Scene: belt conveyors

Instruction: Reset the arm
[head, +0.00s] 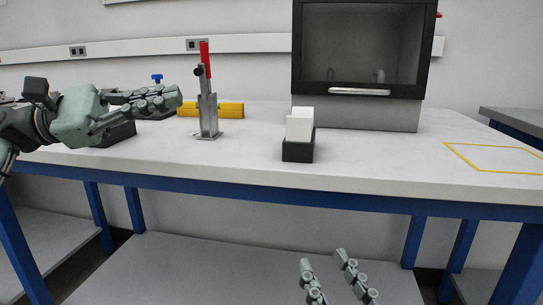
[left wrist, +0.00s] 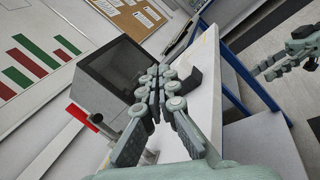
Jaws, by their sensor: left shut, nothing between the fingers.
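My left arm comes in from the left of the head view. Its gripper (head: 176,98) is raised above the table (head: 390,160), with its fingers together, pointing right and holding nothing. The shut fingers also show in the left wrist view (left wrist: 158,78). They look close to the red-handled toggle clamp (head: 207,105) in the head view, but I cannot tell the exact gap. My right gripper (head: 323,260) is low in front of the table, fingers apart and empty; it also shows at the right of the left wrist view (left wrist: 302,50).
A black holder with a white block (head: 299,126) stands near the front edge. A dark-fronted box with a handle (head: 362,62) stands behind it. A yellow block (head: 232,110) lies behind the clamp. The right of the table, with a yellow outline (head: 500,158), is clear.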

